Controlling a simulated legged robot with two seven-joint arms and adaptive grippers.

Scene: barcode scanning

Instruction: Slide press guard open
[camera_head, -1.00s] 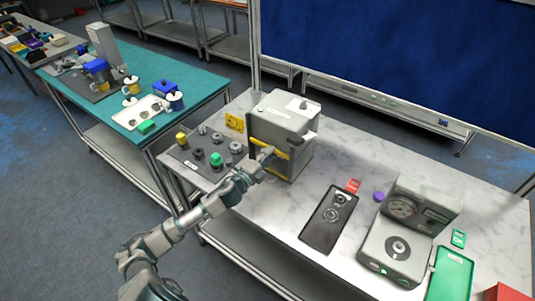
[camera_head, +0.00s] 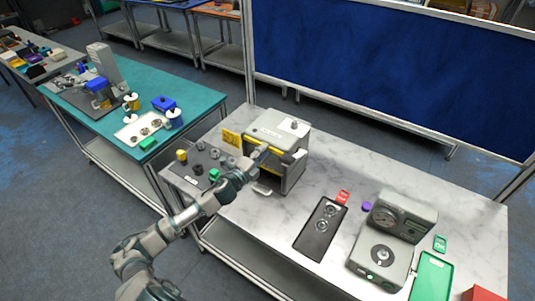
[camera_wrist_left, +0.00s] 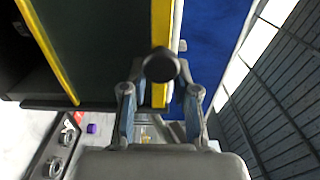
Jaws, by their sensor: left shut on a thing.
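The press (camera_head: 284,130) is a grey box at the back left of the marble-topped table. Its guard (camera_head: 281,154) has yellow edges and sits high on the press front, with a dark opening showing below. In the left wrist view the guard is a dark panel with yellow edge strips (camera_wrist_left: 160,25). My left gripper (camera_head: 259,156) is at the guard's front. In the left wrist view its fingers (camera_wrist_left: 160,100) are on either side of a dark round knob (camera_wrist_left: 165,65), which is the guard's handle. The exact finger contact is partly hidden. My right gripper is not in view.
A grey mat (camera_head: 185,177) with several small parts lies left of the press. A black tray (camera_head: 321,228), a gauge device (camera_head: 392,240) and a green tray (camera_head: 432,278) stand to the right. Marble between press and black tray is clear.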

